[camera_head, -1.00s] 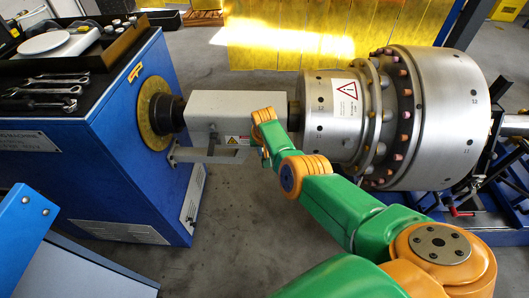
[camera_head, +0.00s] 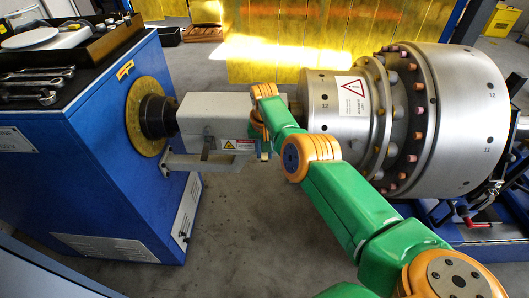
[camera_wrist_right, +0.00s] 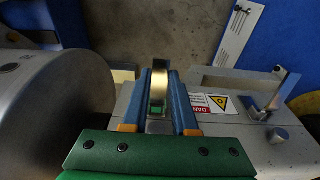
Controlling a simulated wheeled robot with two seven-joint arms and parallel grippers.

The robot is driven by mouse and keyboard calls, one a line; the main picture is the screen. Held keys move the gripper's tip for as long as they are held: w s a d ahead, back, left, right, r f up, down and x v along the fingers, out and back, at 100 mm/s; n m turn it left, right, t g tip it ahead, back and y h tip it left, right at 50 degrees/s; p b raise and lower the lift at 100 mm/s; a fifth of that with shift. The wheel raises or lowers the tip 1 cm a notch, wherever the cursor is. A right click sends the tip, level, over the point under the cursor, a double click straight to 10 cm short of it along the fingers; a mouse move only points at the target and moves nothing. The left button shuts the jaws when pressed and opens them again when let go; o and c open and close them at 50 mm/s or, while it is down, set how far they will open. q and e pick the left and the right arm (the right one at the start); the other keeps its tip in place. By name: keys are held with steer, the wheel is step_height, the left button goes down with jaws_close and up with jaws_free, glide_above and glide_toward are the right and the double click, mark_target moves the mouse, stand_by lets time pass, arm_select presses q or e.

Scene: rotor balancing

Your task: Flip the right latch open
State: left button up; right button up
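The grey clamp housing (camera_head: 225,112) spans between the blue machine and the steel rotor (camera_head: 455,115). The right latch (camera_wrist_right: 158,88) shows in the right wrist view as a narrow brass-coloured plate standing between my blue fingers. My right gripper (camera_wrist_right: 158,80) has one finger on each side of the plate, close against it with no clear gap. In the head view my right gripper (camera_head: 262,150) is at the right end of the housing, and the wrist hides the latch. The left latch (camera_wrist_right: 278,92) stands apart from the gripper. My left gripper is out of view.
A blue machine (camera_head: 95,150) with a brass disc (camera_head: 147,115) stands on the left; wrenches (camera_head: 37,85) lie on top. A long bar (camera_wrist_right: 237,82) runs along the housing near the left latch. Grey floor (camera_head: 250,220) is clear below.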

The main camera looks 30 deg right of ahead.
mark_target(264, 155)
steer(key=o, duration=0.4)
steer(key=shift+f, duration=0.1)
steer(key=shift+c, duration=0.2)
step_height(264, 155, up, 4)
steer(key=p, duration=0.4)
steer(key=shift+s+a+p, duration=0.1)
steer(key=shift+p, duration=0.25)
steer(key=shift+s+a+r+p, duration=0.1)
steer(key=shift+s+r+p, duration=0.05)
steer(key=shift+r, duration=0.45)
steer(key=shift+s+r+p, duration=0.1)
steer(key=shift+r+p, duration=0.05)
steer(key=shift+r, duration=0.45)
steer(key=shift+s+a+r, duration=0.1)
steer(key=shift+r, duration=0.3)
steer(key=shift+f, duration=0.1)
